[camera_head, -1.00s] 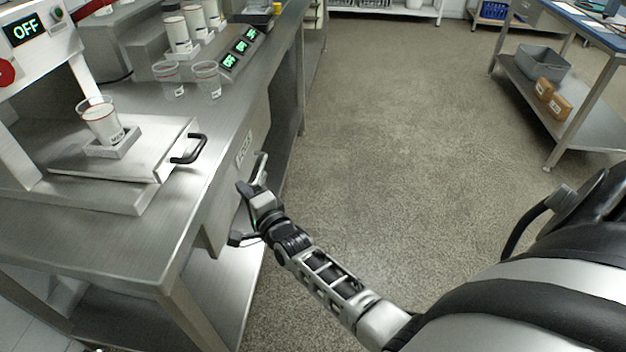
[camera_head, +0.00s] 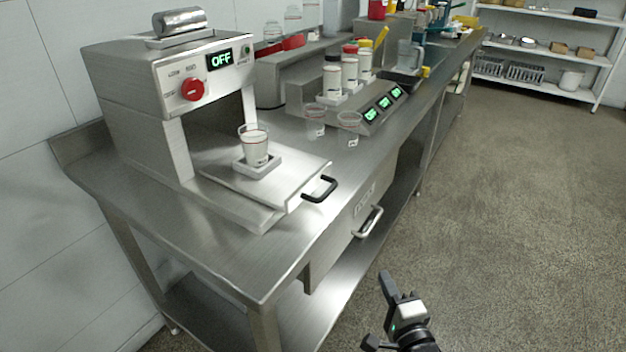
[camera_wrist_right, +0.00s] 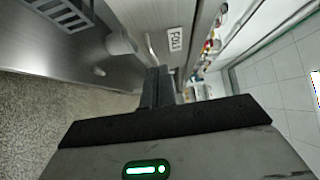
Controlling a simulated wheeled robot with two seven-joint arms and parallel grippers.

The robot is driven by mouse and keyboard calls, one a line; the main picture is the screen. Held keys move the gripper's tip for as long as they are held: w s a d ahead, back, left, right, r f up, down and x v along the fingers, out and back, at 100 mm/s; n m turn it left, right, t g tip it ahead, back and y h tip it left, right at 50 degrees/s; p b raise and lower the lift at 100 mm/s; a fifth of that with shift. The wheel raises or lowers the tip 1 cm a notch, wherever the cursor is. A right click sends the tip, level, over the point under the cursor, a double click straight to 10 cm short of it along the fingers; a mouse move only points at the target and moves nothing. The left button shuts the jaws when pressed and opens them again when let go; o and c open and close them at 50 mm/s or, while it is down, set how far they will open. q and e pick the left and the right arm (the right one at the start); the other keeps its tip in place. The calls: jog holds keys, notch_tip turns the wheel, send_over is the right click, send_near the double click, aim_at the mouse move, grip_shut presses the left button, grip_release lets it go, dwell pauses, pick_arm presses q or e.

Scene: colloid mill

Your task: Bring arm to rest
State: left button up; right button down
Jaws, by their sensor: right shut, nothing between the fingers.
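My right gripper (camera_head: 386,296) shows at the bottom of the head view, low in front of the steel bench and over the floor. It stands apart from the drawer handle (camera_head: 369,222). In the right wrist view its two black fingers (camera_wrist_right: 158,86) lie side by side, shut with nothing between them. Most of my right arm is outside the head view. My left gripper is not in view.
The steel bench (camera_head: 240,265) carries a machine reading OFF (camera_head: 125,85), with a cup (camera_head: 255,150) on its handled plate (camera_head: 275,188). Clear cups (camera_head: 348,132) stand behind. The floor (camera_head: 500,220) at right is clear; shelves (camera_head: 545,50) stand far back.

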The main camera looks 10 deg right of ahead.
jog(key=s+a+n+g+y, duration=0.1)
jog(key=s+a+n+g, duration=0.2)
jog(key=n, duration=0.7)
jog(key=s+a+n+g+y, duration=0.2)
jog(key=s+a+n+g, duration=0.2)
jog(key=s+a+n, duration=0.3)
jog(key=s+n+p, duration=0.1)
jog(key=s+n, duration=0.2)
jog(key=s, duration=0.1)
jog(key=shift+s+a, duration=0.2)
jog(key=shift+s, duration=0.15)
jog(key=shift+y, duration=0.3)
